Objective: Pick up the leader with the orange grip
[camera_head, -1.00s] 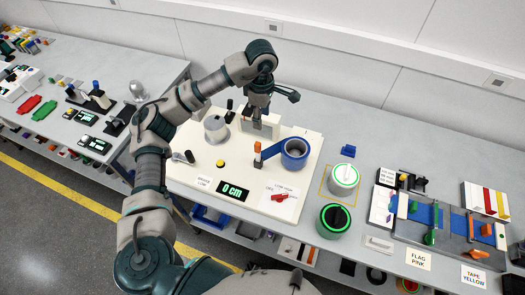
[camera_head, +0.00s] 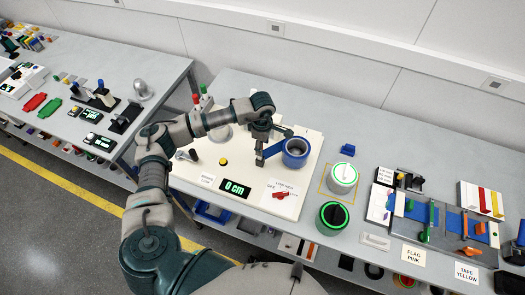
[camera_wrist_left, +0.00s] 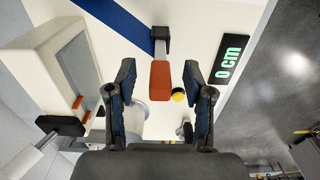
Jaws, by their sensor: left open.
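A blue strip (camera_wrist_left: 118,18) runs from the stem toward the upper left. My left gripper (camera_wrist_left: 160,70) is open, with one finger on each side of the orange grip and a visible gap to both. In the head view my left gripper (camera_head: 264,150) is over the grip and hides it. The blue roll (camera_head: 296,152) stands just to its right. My right gripper is not in view.
The cream board (camera_head: 215,170) bears a display reading 0 cm (camera_head: 234,189), a yellow button (camera_head: 223,161) and a red switch (camera_head: 281,194). White (camera_head: 343,178) and dark (camera_head: 333,215) canisters stand to the right.

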